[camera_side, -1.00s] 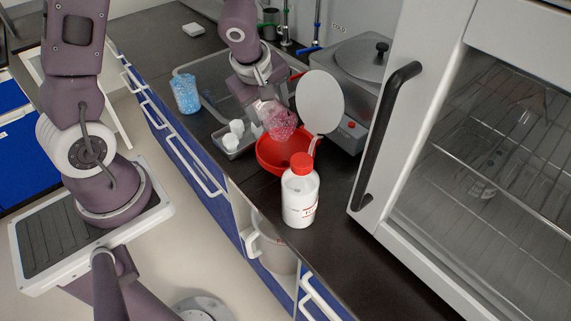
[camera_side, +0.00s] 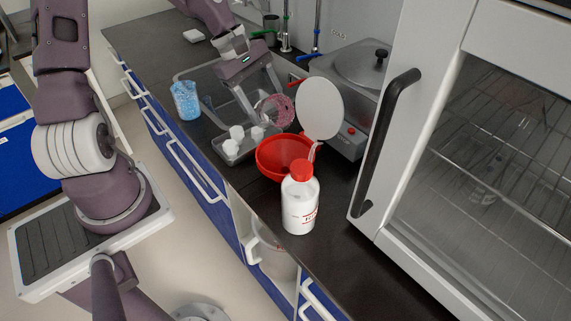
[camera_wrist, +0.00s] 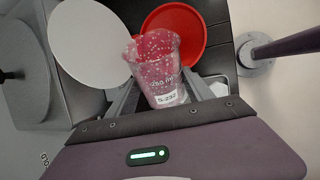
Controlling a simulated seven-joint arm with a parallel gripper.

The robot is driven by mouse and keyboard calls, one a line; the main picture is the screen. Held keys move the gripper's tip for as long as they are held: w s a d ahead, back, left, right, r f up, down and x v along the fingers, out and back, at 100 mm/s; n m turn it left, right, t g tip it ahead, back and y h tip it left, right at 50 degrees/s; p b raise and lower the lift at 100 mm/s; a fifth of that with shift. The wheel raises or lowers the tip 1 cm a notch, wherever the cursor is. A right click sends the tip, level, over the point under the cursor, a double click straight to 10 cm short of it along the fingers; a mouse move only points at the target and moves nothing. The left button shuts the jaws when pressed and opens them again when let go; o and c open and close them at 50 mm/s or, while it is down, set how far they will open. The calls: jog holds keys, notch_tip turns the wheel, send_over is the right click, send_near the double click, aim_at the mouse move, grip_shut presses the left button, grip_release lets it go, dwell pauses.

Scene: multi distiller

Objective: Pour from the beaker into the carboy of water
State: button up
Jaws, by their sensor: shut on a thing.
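My gripper (camera_side: 262,103) is shut on a clear beaker (camera_side: 277,111) with pink speckles, held tilted above the counter, up and left of a red bowl-like funnel (camera_side: 268,160). In the wrist view the beaker (camera_wrist: 158,72) sits between my two fingers (camera_wrist: 165,98), with "250 ml" markings and a white label. The funnel (camera_wrist: 187,27) shows behind it, its round white lid (camera_side: 320,108) raised. The beaker's content level is unclear. A pale vessel with a handle (camera_side: 253,247) shows below the counter, partly hidden; I cannot tell if it is the carboy.
A white bottle with a red cap (camera_side: 299,206) stands in front of the funnel. A tray (camera_side: 235,157) with small white containers is to its left. A blue-speckled beaker (camera_side: 186,100) stands further left. A lidded grey appliance (camera_side: 345,115) and an oven-like cabinet (camera_side: 390,230) bound the right.

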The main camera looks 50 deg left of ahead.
jog(key=h, duration=0.1)
jog(key=a+h+b, duration=0.1)
jog(key=shift+r+n+h, duration=0.2)
jog(key=shift+n+h, duration=0.1)
jog(key=shift+h, duration=0.1)
jog(key=a+f+h, duration=0.1)
jog(key=h, duration=0.1)
jog(key=a+f+h+b, duration=0.1)
jog(key=a, duration=0.1)
jog(key=shift+w+f+n+g+h, duration=0.2)
jog(key=shift+w+n+g+h, duration=0.1)
jog(key=shift+w+g+h, duration=0.1)
jog(key=shift+a+r+h, duration=0.1)
jog(key=shift+a+h, duration=0.15)
jog(key=shift+h, duration=0.25)
jog(key=shift+w+a+f+n+h+b, duration=0.15)
jog(key=shift+a+f+h+b, duration=0.15)
jog(key=shift+h, duration=0.2)
jog(key=shift+s+a+f+n+h+b, duration=0.1)
jog(key=shift+a+f+n+h+b, duration=0.1)
jog(key=shift+h+b, duration=0.25)
jog(key=shift+d, duration=0.1)
